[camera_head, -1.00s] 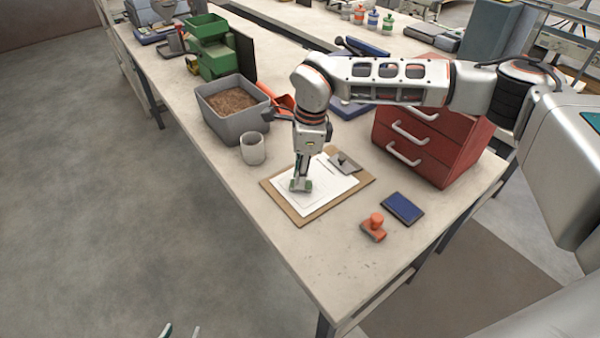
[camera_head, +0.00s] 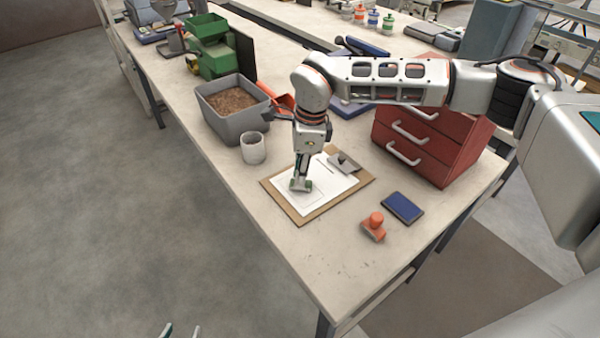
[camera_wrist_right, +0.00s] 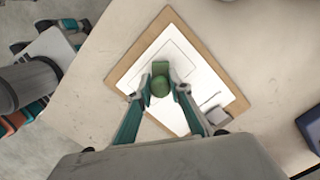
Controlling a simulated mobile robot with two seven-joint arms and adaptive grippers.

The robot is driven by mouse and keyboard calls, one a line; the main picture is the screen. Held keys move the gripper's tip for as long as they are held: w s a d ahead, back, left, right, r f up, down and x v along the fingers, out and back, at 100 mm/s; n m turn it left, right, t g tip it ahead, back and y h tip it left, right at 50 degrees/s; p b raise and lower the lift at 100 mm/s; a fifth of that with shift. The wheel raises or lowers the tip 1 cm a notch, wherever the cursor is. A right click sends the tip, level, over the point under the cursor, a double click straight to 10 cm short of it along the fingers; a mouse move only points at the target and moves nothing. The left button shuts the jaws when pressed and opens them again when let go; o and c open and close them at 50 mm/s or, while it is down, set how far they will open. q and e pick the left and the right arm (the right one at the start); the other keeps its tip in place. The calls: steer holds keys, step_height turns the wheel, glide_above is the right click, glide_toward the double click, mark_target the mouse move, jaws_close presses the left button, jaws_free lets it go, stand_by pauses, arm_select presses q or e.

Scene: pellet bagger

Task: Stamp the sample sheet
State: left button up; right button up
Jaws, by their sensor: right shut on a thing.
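The white sample sheet (camera_head: 341,186) lies on a brown clipboard (camera_head: 306,216) near the table's front edge, under a grey clip (camera_head: 343,162). It carries a thin printed rectangle, clear in the right wrist view (camera_wrist_right: 172,52). My right gripper (camera_head: 301,184) points down over the sheet's left part. It is shut on a green stamp (camera_wrist_right: 160,86), which sits at or just above the paper; contact cannot be told.
An orange stamp (camera_head: 374,228) and a blue ink pad (camera_head: 403,207) lie right of the clipboard. A red drawer cabinet (camera_head: 432,146) stands behind them. A grey cup (camera_head: 253,148) and a grey bin of pellets (camera_head: 227,128) stand at left. The front table corner is clear.

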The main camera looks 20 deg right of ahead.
steer(key=shift+s, duration=0.1)
steer(key=shift+r+p, duration=1.45)
steer(key=shift+r, duration=0.55)
steer(key=shift+r+p, duration=0.9)
steer(key=shift+r, duration=0.6)
